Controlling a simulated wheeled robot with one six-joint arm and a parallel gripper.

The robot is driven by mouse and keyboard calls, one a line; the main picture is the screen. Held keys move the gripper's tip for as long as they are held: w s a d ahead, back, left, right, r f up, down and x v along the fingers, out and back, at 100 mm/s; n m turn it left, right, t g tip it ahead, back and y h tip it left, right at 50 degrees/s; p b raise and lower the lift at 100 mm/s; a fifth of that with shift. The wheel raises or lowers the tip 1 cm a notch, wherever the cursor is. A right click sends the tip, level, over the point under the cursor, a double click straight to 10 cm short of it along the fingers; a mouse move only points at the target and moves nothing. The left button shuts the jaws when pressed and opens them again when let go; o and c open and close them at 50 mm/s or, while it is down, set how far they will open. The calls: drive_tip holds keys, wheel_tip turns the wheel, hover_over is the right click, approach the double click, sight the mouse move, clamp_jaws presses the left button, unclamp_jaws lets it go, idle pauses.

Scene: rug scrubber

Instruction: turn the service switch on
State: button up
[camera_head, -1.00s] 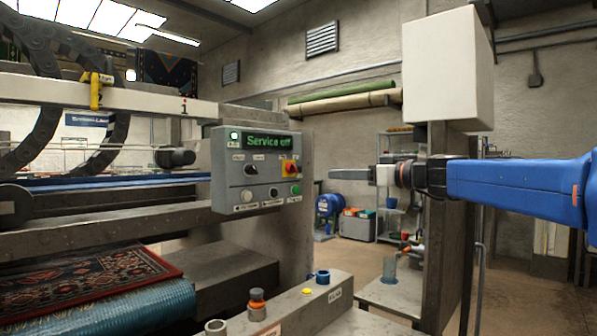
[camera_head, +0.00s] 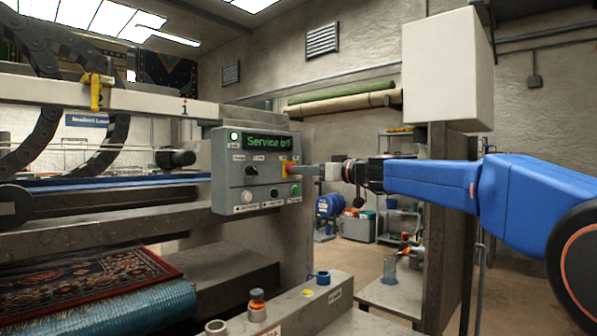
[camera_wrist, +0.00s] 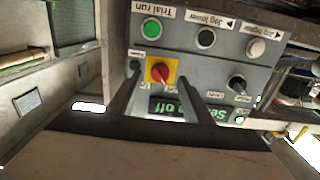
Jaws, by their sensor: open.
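The grey control panel (camera_head: 228,180) has a display (camera_head: 268,142) reading "Service off". A red rotary knob on a yellow plate (camera_head: 287,168) sits at its right side, partly hidden by my gripper (camera_head: 297,171). The wrist view shows the panel upside down, with the red knob (camera_wrist: 161,72) between my two open fingers (camera_wrist: 159,78). I cannot tell whether the fingers touch it. A black rotary switch (camera_wrist: 237,83) sits beside it, apart from the fingers; it also shows in the head view (camera_head: 251,170). The small labels by both are not clearly readable.
Green (camera_wrist: 151,28), black (camera_wrist: 206,37) and white (camera_wrist: 256,47) buttons line the panel beyond the knob in the wrist view. A patterned rug (camera_head: 90,280) lies at lower left.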

drive_tip(key=shift+x, duration=1.75)
drive_tip(key=shift+c, duration=0.6)
drive_tip(key=c, duration=0.9)
drive_tip(key=shift+s+m, duration=0.1)
drive_tip(key=shift+m, duration=7.8)
